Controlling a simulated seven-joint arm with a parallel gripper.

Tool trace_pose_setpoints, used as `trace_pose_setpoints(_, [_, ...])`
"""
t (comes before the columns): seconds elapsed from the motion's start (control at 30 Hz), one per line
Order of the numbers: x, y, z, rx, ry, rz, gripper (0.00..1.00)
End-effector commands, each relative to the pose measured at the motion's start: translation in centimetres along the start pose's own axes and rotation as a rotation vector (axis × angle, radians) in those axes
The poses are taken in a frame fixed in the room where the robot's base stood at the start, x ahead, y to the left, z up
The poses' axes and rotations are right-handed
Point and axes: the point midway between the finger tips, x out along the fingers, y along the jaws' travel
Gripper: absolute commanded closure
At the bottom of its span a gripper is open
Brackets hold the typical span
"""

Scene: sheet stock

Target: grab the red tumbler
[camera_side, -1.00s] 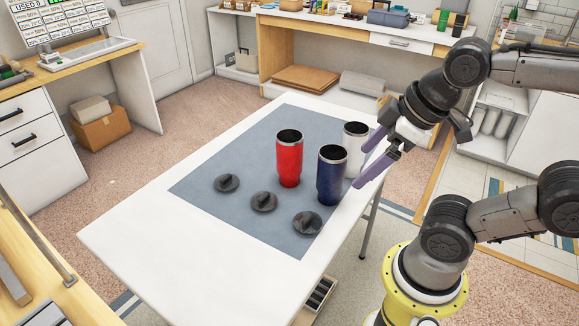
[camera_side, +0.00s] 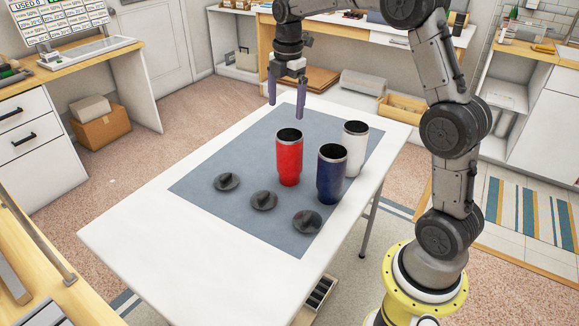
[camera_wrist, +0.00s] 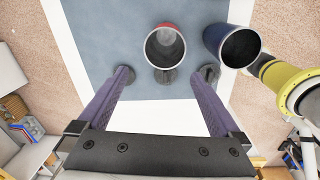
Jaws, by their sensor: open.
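The red tumbler (camera_side: 289,160) stands upright and open-topped on the grey mat (camera_side: 240,150). In the wrist view the red tumbler (camera_wrist: 165,47) is seen from above, ahead of the fingertips and roughly between their lines. My gripper (camera_side: 286,106) is open, pointing down, above and behind the red tumbler in the side view, with nothing between its fingers. In the wrist view my gripper (camera_wrist: 165,75) shows two purple fingers spread apart. They appear clear of the tumbler.
A blue tumbler (camera_side: 331,175) stands close right of the red one, and a white tumbler (camera_side: 355,148) stands behind the blue. Three dark lids, including the nearest lid (camera_side: 307,222), lie on the mat. The white table (camera_side: 140,235) is bare at the front left.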

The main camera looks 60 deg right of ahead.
Motion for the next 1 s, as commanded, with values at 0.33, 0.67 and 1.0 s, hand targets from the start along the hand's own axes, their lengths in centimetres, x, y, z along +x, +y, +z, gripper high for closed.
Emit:
trace_pose_setpoints(0.33, [5.4,-0.4,1.7,0.041,0.012,-0.070,0.00])
trace_pose_setpoints(0.67, [10.9,-0.8,1.6,0.041,0.012,-0.068,0.00])
trace_pose_setpoints(1.0, [13.9,-1.1,1.2,0.040,0.012,-0.069,0.00])
